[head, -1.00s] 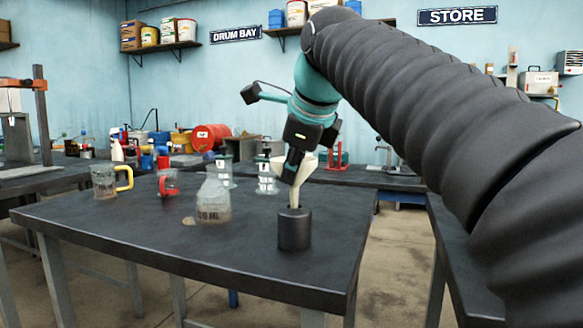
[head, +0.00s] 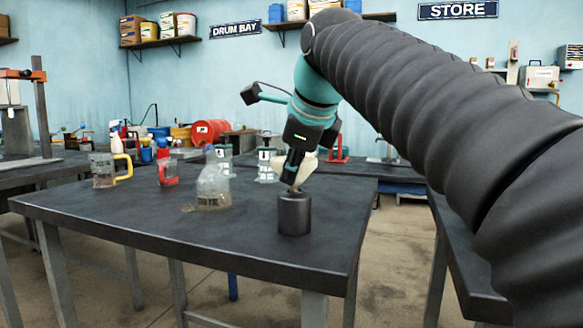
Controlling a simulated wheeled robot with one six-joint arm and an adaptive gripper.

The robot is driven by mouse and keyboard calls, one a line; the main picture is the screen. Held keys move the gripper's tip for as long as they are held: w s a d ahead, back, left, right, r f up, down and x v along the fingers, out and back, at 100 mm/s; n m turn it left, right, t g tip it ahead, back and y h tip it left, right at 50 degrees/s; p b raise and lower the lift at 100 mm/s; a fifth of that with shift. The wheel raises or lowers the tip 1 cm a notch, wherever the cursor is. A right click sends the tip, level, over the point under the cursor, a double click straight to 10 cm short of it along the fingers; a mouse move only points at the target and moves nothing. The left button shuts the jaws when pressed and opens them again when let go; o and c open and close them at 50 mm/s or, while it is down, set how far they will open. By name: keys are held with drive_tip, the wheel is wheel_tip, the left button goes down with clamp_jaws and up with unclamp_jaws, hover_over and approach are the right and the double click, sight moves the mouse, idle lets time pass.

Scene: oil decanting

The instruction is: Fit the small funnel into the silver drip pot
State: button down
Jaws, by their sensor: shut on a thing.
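My gripper (head: 293,173) is shut on the small cream funnel (head: 308,170), gripping it at its left side. The funnel is held cone up above a dark grey, nearly black cylindrical pot (head: 294,215). This pot stands upright near the front right of the table. No clearly silver pot shows. The funnel's stem points down at the pot's top. Whether its tip is inside the mouth or just above it, I cannot tell. The gripper fingers hide part of the funnel.
A clear flask (head: 213,190) stands left of the pot on the dark table (head: 150,215). A clear-and-white vessel (head: 266,166) is behind. The table around the pot is clear.

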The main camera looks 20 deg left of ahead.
drive_tip(key=shift+f+b, duration=0.3)
drive_tip(key=shift+f, duration=0.15)
drive_tip(key=c, duration=1.2)
unclamp_jaws()
drive_tip(key=v, duration=1.2)
